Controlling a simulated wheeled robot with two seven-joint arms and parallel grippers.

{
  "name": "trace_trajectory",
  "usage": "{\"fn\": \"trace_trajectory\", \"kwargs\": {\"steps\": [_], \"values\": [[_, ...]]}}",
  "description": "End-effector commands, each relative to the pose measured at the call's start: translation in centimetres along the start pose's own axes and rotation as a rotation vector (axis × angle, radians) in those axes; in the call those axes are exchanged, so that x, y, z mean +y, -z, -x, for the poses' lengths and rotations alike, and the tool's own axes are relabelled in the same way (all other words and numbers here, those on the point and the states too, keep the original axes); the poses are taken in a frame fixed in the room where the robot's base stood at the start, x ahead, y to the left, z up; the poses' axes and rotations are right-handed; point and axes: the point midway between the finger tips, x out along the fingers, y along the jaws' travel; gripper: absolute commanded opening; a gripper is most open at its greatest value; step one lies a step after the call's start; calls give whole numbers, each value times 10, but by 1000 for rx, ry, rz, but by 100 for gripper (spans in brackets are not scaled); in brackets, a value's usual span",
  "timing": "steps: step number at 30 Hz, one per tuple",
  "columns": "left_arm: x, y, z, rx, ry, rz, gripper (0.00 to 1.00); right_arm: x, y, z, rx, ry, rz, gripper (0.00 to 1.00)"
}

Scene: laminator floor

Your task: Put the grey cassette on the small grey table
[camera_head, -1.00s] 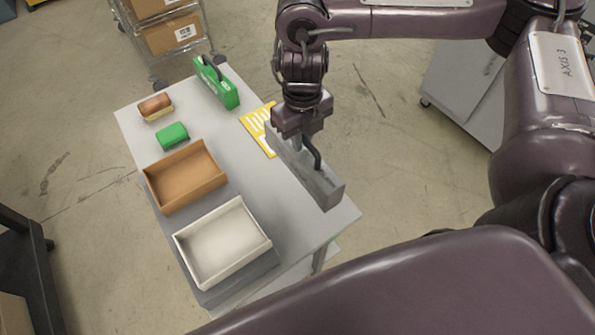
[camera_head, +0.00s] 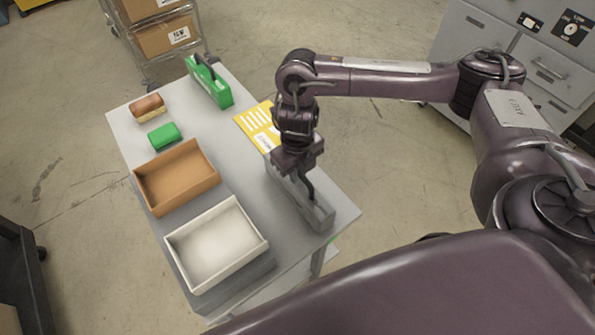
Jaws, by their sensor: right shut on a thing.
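The grey cassette (camera_head: 318,214) is a long narrow box with a black handle. My right gripper (camera_head: 300,175) is shut on it from above, hiding part of its far end and handle. The cassette is over the right front part of the grey table (camera_head: 212,132), roughly along the table's right edge. It looks level and very close to the top; I cannot tell whether it touches. My left gripper is not in view.
The table also bears a white tray (camera_head: 190,274), a brown tray (camera_head: 150,200), a green block (camera_head: 164,136), a brown roll (camera_head: 148,105), a green handled case (camera_head: 222,96) and a yellow card (camera_head: 257,124). A cart with boxes (camera_head: 165,36) stands behind. A grey cabinet (camera_head: 470,35) is at the right.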

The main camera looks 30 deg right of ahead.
Motion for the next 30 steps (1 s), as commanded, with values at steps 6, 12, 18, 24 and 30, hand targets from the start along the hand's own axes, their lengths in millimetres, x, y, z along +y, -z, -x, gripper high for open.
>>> {"fn": "trace_trajectory", "kwargs": {"steps": [6, 12, 18, 24, 30], "values": [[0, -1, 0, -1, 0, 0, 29, 0, -1, 1, -2, -1, 1, 0], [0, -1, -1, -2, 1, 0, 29, 0, 0, -1, 0, 0, 0, 26], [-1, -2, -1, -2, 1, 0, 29, 0, 0, -1, 0, 0, 0, 34], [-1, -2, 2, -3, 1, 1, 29, 0, 0, 4, -1, 0, 0, 34], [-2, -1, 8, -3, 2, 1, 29, 0, -2, 28, -6, 2, 3, 34]]}}
